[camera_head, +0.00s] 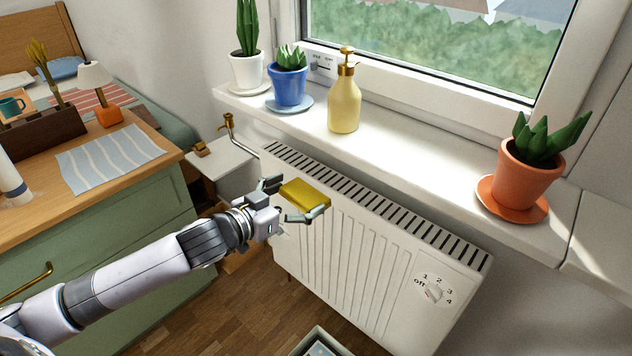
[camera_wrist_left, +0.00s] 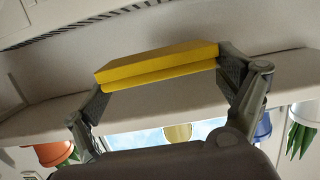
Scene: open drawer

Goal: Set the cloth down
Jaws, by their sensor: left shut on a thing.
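The cloth (camera_head: 304,194) is a folded yellow pad. My left gripper (camera_head: 292,200) is shut on it, with one finger at each end, and holds it in front of the radiator below the windowsill. In the left wrist view the cloth (camera_wrist_left: 158,66) spans the space between the two fingertips of the left gripper (camera_wrist_left: 160,80), with its folded layers showing. The cloth appears clear of any surface. My right gripper is not in view.
The windowsill (camera_head: 400,150) holds a yellow soap dispenser (camera_head: 344,100), a blue pot (camera_head: 288,86), a white pot (camera_head: 247,70) and a terracotta pot (camera_head: 526,176). Bare sill lies between dispenser and terracotta pot. The slotted radiator (camera_head: 350,250) stands below. A green dresser (camera_head: 110,235) is at left.

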